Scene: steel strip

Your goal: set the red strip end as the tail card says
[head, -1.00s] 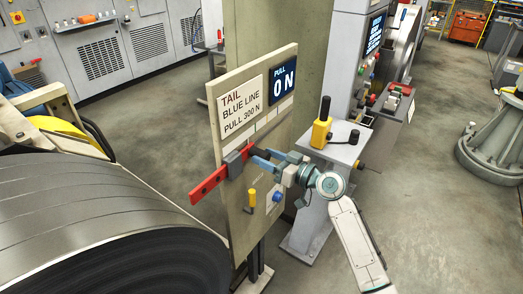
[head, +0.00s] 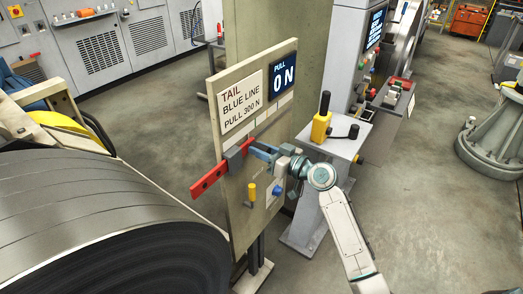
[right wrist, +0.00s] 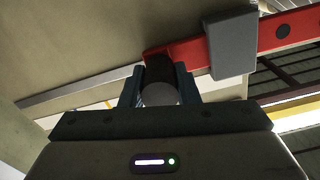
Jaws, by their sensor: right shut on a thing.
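The red strip (head: 209,181) runs through a grey block (head: 235,158) on the beige board (head: 231,218), its end showing just right of the block. My right gripper (head: 262,150) is at that end. In the right wrist view its fingers (right wrist: 160,84) are shut around a dark round grip (right wrist: 159,70) at the end of the red strip (right wrist: 186,53); the grey block (right wrist: 232,43) is to its right. The tail card (head: 241,101) reads "TAIL, BLUE LINE, PULL 300 N". The pull display (head: 283,79) reads 0 N. My left gripper is out of view.
A large steel coil (head: 90,205) fills the lower left. A grey pedestal (head: 322,205) with a yellow-black lever (head: 321,122) stands right of the board.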

